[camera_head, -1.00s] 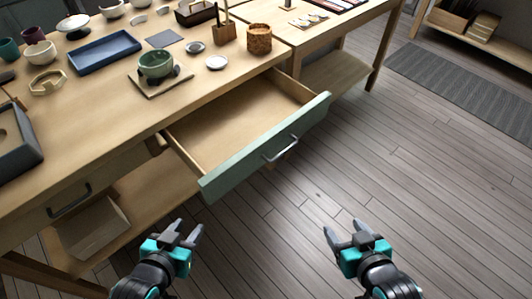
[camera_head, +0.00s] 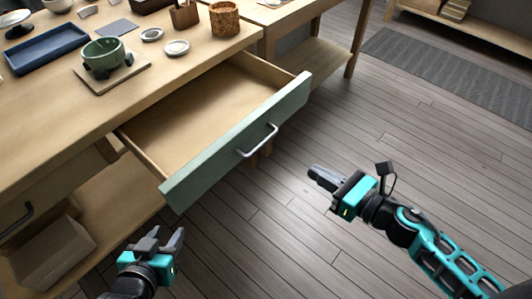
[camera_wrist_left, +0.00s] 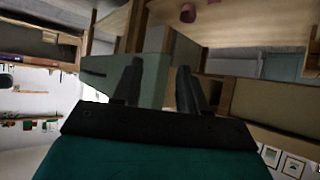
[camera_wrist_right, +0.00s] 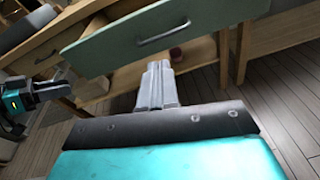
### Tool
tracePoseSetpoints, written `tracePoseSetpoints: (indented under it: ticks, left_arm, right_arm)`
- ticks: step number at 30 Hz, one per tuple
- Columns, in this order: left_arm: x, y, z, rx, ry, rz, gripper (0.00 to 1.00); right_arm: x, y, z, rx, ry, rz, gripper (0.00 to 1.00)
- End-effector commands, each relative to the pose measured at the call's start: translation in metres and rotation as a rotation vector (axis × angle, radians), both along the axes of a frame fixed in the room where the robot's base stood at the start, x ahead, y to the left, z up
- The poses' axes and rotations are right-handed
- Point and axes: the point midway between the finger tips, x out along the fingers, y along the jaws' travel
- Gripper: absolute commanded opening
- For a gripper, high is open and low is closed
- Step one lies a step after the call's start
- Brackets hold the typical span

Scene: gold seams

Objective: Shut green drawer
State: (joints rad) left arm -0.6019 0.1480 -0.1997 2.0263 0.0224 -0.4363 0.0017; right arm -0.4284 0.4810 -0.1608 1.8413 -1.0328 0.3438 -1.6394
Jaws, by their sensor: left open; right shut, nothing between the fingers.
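The green drawer (camera_head: 240,139) is pulled well out of the wooden table, and its inside looks empty. Its grey bar handle (camera_head: 258,141) is on the front panel. My right gripper (camera_head: 318,181) is shut and empty, to the right of the drawer front and apart from it. In the right wrist view the green front (camera_wrist_right: 150,36) and handle (camera_wrist_right: 164,34) lie beyond the shut fingers (camera_wrist_right: 157,75). My left gripper (camera_head: 165,241) is open and empty, below the drawer's left corner in the head view. The green front also shows beyond its fingers in the left wrist view (camera_wrist_left: 152,82).
The wooden table (camera_head: 60,120) carries a green bowl (camera_head: 104,52), a blue tray (camera_head: 46,48), a woven cup (camera_head: 224,19) and small dishes. A box (camera_head: 52,252) sits on the lower shelf. The floor (camera_head: 400,130) right of the drawer is clear.

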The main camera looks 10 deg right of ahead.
Motion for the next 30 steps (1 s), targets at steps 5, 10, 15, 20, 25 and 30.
tracePoseSetpoints:
  ticks: [5, 10, 15, 20, 25, 30]
  left_arm:
    - [0.001, -0.004, -0.001, -0.006, -0.004, -0.007, 0.43]
    - [0.001, -0.004, 0.002, -0.006, -0.007, -0.007, 0.43]
    - [0.001, -0.001, 0.004, -0.002, -0.011, -0.004, 0.43]
    - [0.001, 0.002, 0.003, 0.004, -0.011, 0.002, 0.43]
    - [0.0, 0.005, -0.001, 0.009, -0.003, 0.005, 0.43]
    - [0.0, 0.005, -0.002, 0.009, -0.002, 0.006, 0.43]
  right_arm:
    - [0.0, 0.002, -0.009, -0.15, -0.085, 0.08, 0.0]
    - [0.012, 0.012, -0.01, -0.153, -0.091, 0.081, 0.0]
    - [0.036, 0.03, -0.015, -0.151, -0.09, 0.079, 0.0]
    - [0.061, 0.05, -0.021, -0.15, -0.089, 0.08, 0.0]
    - [0.085, 0.069, -0.029, -0.149, -0.087, 0.078, 0.0]
    - [0.101, 0.081, -0.034, -0.149, -0.087, 0.079, 0.0]
